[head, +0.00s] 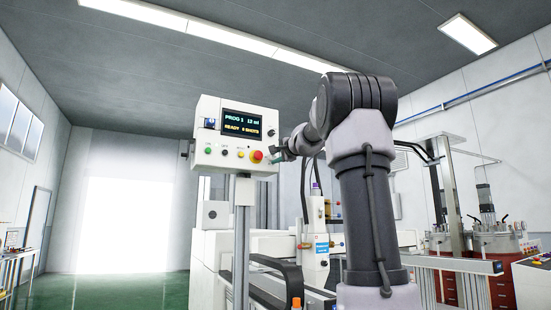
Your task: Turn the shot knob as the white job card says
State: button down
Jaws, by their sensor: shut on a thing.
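The control box (218,136) is white and stands on a grey post. Its screen (242,124) shows "PROG 1", what looks like "12 ml", and "READY" with a shots count that seems to be 5. My gripper (279,153) is at the box's right side, shut, with its jaws against that side. The shot knob is hidden there, behind the jaws and the box edge; its pointer cannot be seen. I cannot make out a white job card in this view.
The box front has a green button (208,150), small dark and yellow buttons, and a red stop button (257,155) close to my gripper. White machine housings and a conveyor (450,263) stand below and behind. Green floor (110,290) is open at left.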

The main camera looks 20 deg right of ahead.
jog(key=m, duration=0.4)
jog(key=shift+m, duration=0.3)
jog(key=m, duration=0.4)
jog(key=shift+m, duration=0.3)
jog(key=m, duration=0.4)
jog(key=shift+m, duration=0.3)
jog(key=shift+d+f+m, duration=0.1)
jog(key=shift+m, duration=2.1)
jog(key=c, duration=0.6)
grip_release()
jog(key=shift+s, duration=0.1)
